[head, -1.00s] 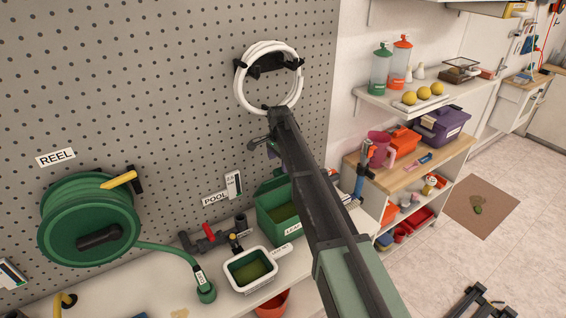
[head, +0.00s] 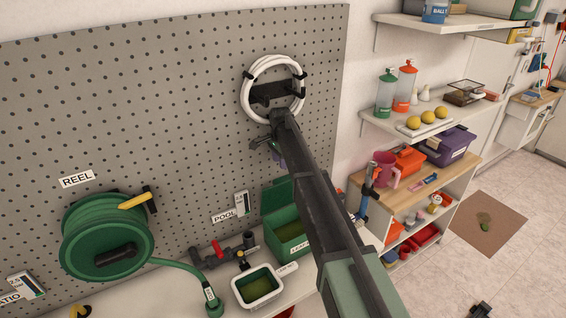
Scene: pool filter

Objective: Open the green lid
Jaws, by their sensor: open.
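The green box (head: 290,248) with a label starting "LEAF" stands on the white counter against the pegboard, partly hidden behind my arm. Its top is open to view and olive-green content shows inside. A green panel (head: 275,197) stands up at its back; it looks like the green lid, raised, though my arm covers part of it. My gripper (head: 258,158) is open, above and apart from the box, in front of the pegboard below the white hose coil. The arm partly hides its jaws, and I see nothing held in them.
A white hose coil (head: 248,100) hangs just above my gripper. The green reel (head: 105,238) is on the pegboard at left. A white tray (head: 240,291) and a valve with a red handle (head: 217,248) are left of the box. Shelves (head: 430,122) stand at right.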

